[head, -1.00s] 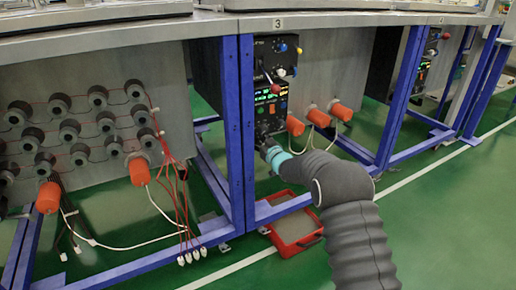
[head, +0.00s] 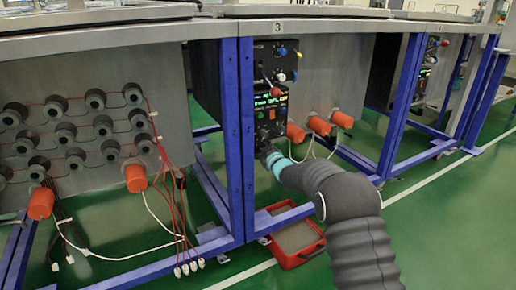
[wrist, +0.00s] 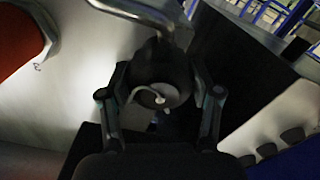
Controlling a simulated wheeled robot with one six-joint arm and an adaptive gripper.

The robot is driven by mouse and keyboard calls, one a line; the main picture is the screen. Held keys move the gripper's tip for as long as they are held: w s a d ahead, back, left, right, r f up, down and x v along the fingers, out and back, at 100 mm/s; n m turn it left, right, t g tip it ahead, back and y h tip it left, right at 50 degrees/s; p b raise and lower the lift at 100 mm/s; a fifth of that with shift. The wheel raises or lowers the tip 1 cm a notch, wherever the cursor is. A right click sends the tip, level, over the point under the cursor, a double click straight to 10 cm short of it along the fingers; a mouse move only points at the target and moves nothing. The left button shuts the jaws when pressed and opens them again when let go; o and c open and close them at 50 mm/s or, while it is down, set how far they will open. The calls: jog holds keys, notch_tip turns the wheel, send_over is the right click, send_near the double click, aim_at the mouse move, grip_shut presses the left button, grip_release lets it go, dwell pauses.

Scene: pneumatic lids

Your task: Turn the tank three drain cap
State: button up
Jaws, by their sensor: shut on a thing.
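The tank marked with a 3 plate (head: 276,28) stands at the centre of the head view. My gripper (head: 265,152) reaches under it, low beside the dark control panel (head: 270,95). In the wrist view my gripper (wrist: 160,100) has one finger on each side of a dark rounded part, seemingly the drain cap (wrist: 163,65), and is shut on it. A pale disc with a thin white curved line shows between the fingers. In the head view my gripper hides the cap. The cap's turn angle cannot be told.
Blue frame legs (head: 239,140) stand close to my arm. Orange cylinders (head: 319,125) with white cables hang right of the panel. A red tray (head: 297,240) lies on the green floor below. A curved metal pipe (wrist: 135,10) crosses above the fingers in the wrist view.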

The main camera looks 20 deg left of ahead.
jog(key=o, duration=1.1)
jog(key=shift+a, duration=0.1)
jog(key=shift+o, duration=0.2)
jog(key=v, duration=1.2)
